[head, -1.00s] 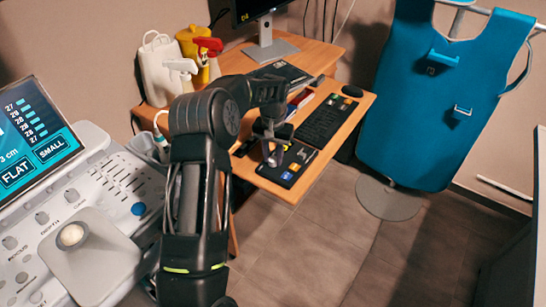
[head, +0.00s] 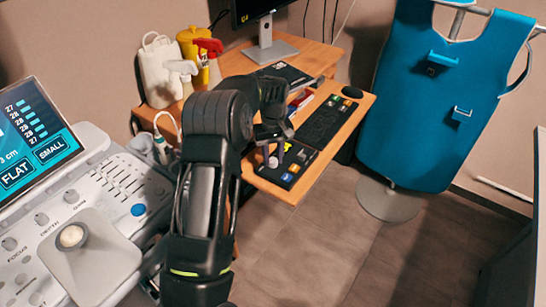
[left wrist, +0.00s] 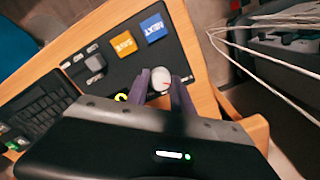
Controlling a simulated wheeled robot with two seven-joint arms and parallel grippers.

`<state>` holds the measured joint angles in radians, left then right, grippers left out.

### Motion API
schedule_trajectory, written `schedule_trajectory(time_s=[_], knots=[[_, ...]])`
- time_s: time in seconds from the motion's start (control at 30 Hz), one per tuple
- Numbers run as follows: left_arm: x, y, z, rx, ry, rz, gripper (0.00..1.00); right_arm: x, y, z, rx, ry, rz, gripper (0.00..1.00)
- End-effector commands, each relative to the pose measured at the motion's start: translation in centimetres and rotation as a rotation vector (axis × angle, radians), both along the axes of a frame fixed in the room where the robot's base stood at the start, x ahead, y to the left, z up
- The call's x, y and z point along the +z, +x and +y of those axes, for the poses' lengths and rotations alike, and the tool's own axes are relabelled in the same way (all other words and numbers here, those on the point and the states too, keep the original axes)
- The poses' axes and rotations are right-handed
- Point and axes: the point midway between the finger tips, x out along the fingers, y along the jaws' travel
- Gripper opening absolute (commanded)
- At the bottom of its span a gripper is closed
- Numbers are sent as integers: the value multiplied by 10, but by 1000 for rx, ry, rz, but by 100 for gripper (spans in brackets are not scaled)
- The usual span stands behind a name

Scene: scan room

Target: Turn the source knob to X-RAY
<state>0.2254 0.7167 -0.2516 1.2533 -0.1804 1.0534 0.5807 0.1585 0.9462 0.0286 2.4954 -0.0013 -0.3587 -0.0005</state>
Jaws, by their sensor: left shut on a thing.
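The source control appears to be a white round knob (left wrist: 160,79) on a dark panel at the desk's edge, in the left wrist view. A thin mark shows on its top, but I cannot read where it points. My left gripper (left wrist: 160,88) has a purple-grey finger on each side of the knob and is shut on it. In the head view my left gripper (head: 275,158) reaches down to the dark panel (head: 294,153), and the knob is mostly hidden there. No X-RAY label is readable. My right gripper is not in view.
The panel also carries a blue button (left wrist: 153,27) and an orange SAVE button (left wrist: 123,44). A keyboard (head: 325,122) lies behind the panel. Spray bottles stand on the desk's left. An ultrasound console (head: 120,178) is at the left. A blue apron (head: 440,100) hangs at the right.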

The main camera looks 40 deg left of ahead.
Motion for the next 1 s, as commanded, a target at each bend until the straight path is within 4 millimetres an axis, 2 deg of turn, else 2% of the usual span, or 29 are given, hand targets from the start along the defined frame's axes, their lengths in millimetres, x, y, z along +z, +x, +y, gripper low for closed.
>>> schedule_trajectory(time_s=[0.33,0.37,0.6,0.87,1.0], knots=[[0,0,0,4,0,-1,0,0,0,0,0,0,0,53],[0,0,0,4,0,-1,30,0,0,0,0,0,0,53],[0,0,0,3,-1,-1,49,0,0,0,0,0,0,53],[0,0,0,3,0,0,50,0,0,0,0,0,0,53],[7,1,0,2,0,-3,50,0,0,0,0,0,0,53]])
